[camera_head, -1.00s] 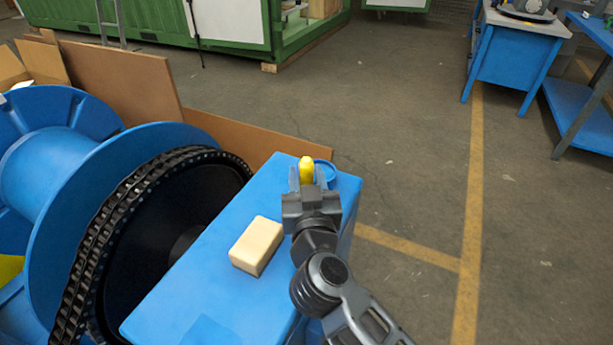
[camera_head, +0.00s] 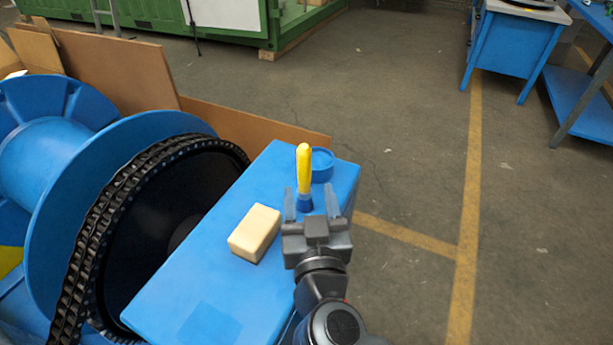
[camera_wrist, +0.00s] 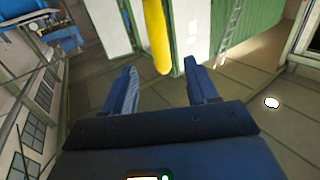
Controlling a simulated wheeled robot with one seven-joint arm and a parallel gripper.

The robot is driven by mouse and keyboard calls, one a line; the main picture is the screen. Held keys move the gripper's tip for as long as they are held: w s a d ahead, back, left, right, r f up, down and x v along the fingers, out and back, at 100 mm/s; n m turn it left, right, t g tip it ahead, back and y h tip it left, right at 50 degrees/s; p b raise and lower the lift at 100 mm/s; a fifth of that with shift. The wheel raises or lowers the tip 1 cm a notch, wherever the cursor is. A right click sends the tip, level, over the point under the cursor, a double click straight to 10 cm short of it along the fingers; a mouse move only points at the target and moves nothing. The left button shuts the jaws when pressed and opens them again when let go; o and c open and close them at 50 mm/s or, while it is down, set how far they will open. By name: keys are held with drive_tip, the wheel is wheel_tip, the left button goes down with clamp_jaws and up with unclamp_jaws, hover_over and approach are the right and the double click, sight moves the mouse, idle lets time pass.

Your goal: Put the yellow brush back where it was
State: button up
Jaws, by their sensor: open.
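The yellow brush (camera_head: 304,168) stands upright on the blue box top (camera_head: 215,255), its yellow handle up and its blue lower end down, just left of a small round blue dish (camera_head: 322,160). Its handle also shows in the wrist view (camera_wrist: 157,35), beyond the fingertips and roughly between them. My gripper (camera_head: 304,200) is open, with its two fingers apart on the near side of the brush. Its open fingers also show in the wrist view (camera_wrist: 165,85) with nothing between them. The foot of the brush is partly hidden by the gripper.
A cream block (camera_head: 255,233) lies on the box top, left of my gripper. A black chain wheel (camera_head: 165,215) and a large blue spool (camera_head: 100,160) stand close on the left. A brown board (camera_head: 250,122) is behind. Open floor lies to the right.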

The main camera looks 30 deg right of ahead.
drive_tip(key=v, duration=0.3)
drive_tip(key=shift+s+a, duration=0.1)
drive_tip(key=shift+s, duration=0.05)
drive_tip(key=shift+s, duration=0.1)
drive_tip(key=s+d+r+n+t, duration=0.1)
drive_tip(key=s+d+t, duration=0.15)
drive_tip(key=s, duration=0.35)
drive_tip(key=s+d+r+t, duration=0.1)
drive_tip(key=s+d+r, duration=0.15)
drive_tip(key=s, duration=0.35)
drive_tip(key=s+f+n+g+y, duration=0.3)
drive_tip(key=s+g+y, duration=0.2)
drive_tip(key=s, duration=1.2)
drive_tip(key=shift+y, duration=0.9)
drive_tip(key=shift+s+a, duration=0.1)
drive_tip(key=shift+a, duration=0.05)
